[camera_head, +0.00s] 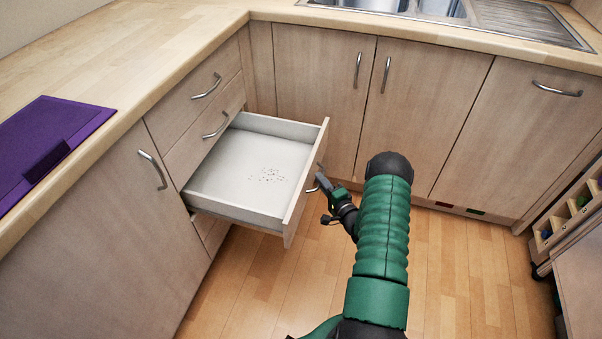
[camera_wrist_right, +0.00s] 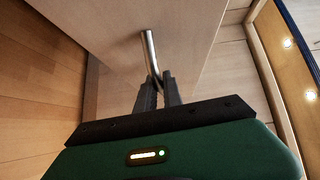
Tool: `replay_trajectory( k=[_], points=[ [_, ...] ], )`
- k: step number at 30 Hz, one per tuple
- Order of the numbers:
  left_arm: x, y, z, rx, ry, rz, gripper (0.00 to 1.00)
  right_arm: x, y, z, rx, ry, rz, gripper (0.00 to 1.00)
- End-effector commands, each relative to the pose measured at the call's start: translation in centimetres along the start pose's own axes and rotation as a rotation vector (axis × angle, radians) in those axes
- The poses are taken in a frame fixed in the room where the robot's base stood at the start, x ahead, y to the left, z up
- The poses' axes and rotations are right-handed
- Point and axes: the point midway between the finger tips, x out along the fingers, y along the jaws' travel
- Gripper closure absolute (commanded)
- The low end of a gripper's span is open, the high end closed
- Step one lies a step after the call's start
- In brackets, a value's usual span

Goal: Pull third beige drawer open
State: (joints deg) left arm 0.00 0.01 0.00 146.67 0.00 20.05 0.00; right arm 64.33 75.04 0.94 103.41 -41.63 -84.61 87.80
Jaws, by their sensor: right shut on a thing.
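The third beige drawer (camera_head: 306,185) in the left cabinet stack is pulled well out, below two shut drawers. Its white inside (camera_head: 240,175) shows, with small dark specks on the bottom. My right gripper (camera_head: 318,180) is at the outer side of the drawer front. In the right wrist view, its two dark fingers (camera_wrist_right: 157,85) are shut on the metal drawer handle (camera_wrist_right: 149,52), near one end of the bar. My left gripper is not in view.
Two shut drawers (camera_head: 200,87) sit above the open one. Cupboard doors (camera_head: 430,110) stand to the right, behind the open drawer. A purple board (camera_head: 45,140) lies on the worktop at left. A rack (camera_head: 570,215) stands at the right edge. Wooden floor (camera_head: 460,270) is clear.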

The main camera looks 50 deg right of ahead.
Motion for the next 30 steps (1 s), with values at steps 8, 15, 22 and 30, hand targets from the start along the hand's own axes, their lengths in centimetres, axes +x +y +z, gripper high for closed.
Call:
replay_trajectory(
  k=[8, 15, 22, 30],
  points=[
    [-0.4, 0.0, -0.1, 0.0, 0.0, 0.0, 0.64, -1.7, 0.3, -2.0, -0.002, 0.008, 0.003, 1.0],
    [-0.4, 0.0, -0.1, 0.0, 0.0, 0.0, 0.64, -1.8, 0.2, -2.3, -0.004, 0.009, 0.001, 1.0],
    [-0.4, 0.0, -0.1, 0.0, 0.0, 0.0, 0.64, -1.7, 0.2, -2.2, -0.004, 0.009, -0.001, 0.76],
    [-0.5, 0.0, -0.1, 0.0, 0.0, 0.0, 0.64, -1.7, 0.1, -2.0, -0.004, 0.005, -0.003, 0.68]
  ],
)
